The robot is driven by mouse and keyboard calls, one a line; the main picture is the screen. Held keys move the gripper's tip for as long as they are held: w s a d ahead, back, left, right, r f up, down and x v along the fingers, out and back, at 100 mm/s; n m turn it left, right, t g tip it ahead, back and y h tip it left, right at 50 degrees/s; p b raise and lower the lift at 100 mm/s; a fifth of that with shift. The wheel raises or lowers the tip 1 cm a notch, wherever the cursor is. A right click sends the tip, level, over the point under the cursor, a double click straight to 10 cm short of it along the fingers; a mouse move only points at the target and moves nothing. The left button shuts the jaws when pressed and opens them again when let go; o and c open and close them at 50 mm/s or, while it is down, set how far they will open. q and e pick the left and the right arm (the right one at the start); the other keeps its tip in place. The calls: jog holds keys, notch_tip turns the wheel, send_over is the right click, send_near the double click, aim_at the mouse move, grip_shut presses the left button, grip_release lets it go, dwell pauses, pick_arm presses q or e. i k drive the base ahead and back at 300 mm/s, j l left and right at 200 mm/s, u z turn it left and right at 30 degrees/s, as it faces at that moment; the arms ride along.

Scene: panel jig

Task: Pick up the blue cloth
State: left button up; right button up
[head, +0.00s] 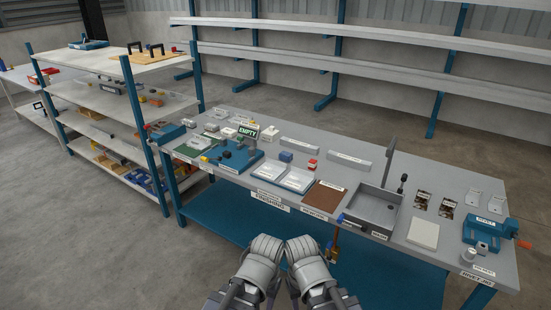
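I cannot make out a blue cloth for certain in the head view. Small blue items (146,181) lie on the bottom shelf of the rack at left, too small to identify. My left gripper (262,258) and my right gripper (305,258) are side by side at the bottom centre, in front of the workbench and apart from everything on it. Their fingers cannot be made out, so I cannot see whether they are open or shut. Nothing is visibly held.
A shelf rack (118,95) stands at left. Floor in front is clear.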

aim_at(285, 156)
jog(key=i+j+z, duration=0.1)
jog(key=z, duration=0.3)
jog(key=i+j+z, duration=0.1)
jog(key=z, duration=0.3)
jog(key=j+z, duration=0.1)
jog(key=z, duration=0.35)
jog(key=i+j+z, duration=0.25)
jog(key=j, duration=0.4)
jog(key=j+z, duration=0.25)
jog(key=j, duration=0.4)
jog(key=i+j+z, duration=0.1)
jog(key=j+z, duration=0.2)
jog(key=j, duration=1.75)
